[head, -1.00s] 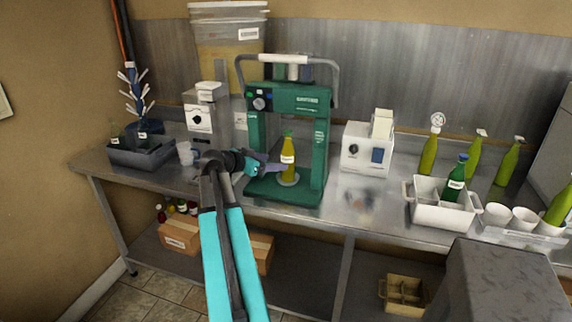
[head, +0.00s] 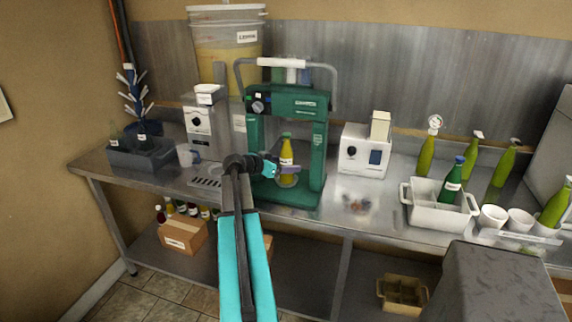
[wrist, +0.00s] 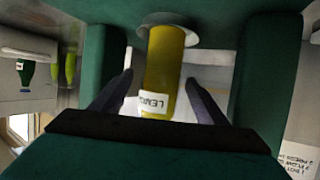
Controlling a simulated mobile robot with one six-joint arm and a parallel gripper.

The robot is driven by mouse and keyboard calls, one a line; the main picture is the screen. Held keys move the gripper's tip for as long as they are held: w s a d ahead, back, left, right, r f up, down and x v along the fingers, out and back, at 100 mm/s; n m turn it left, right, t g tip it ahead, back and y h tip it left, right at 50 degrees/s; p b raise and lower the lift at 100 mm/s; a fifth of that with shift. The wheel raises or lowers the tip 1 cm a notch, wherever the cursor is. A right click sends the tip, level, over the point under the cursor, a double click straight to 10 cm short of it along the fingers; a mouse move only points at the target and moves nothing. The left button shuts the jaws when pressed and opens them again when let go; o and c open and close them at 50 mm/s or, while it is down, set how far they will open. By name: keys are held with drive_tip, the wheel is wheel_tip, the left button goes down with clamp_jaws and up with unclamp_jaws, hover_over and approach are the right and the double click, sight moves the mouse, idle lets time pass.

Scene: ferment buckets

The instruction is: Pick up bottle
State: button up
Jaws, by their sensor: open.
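A yellow bottle with a white label (head: 287,158) stands upright on the base of the green capping machine (head: 318,150), between its two posts. My gripper (head: 284,170) reaches in from the left at the height of the bottle's lower body. In the wrist view, the bottle (wrist: 164,75) lies between my two dark fingers (wrist: 160,97), with a gap on each side. The gripper is open. The bottle's foot is partly hidden by the gripper in the head view.
The machine's posts stand close on both sides of the gripper. A white box device (head: 364,150) is on the right, with a white crate (head: 436,215) holding a green bottle beyond it. A dispenser (head: 200,125) and grey bin (head: 142,157) stand left.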

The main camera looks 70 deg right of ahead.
sight(293, 164)
drive_tip(key=shift+d, duration=0.15)
drive_tip(key=p+x, duration=0.2)
drive_tip(key=x, duration=0.2)
drive_tip(key=shift+w+f, duration=0.1)
drive_tip(key=shift+f, duration=0.1)
drive_tip(key=shift+d+f, duration=0.25)
drive_tip(key=shift+d, duration=0.1)
idle(0.4)
drive_tip(key=c, duration=1.6)
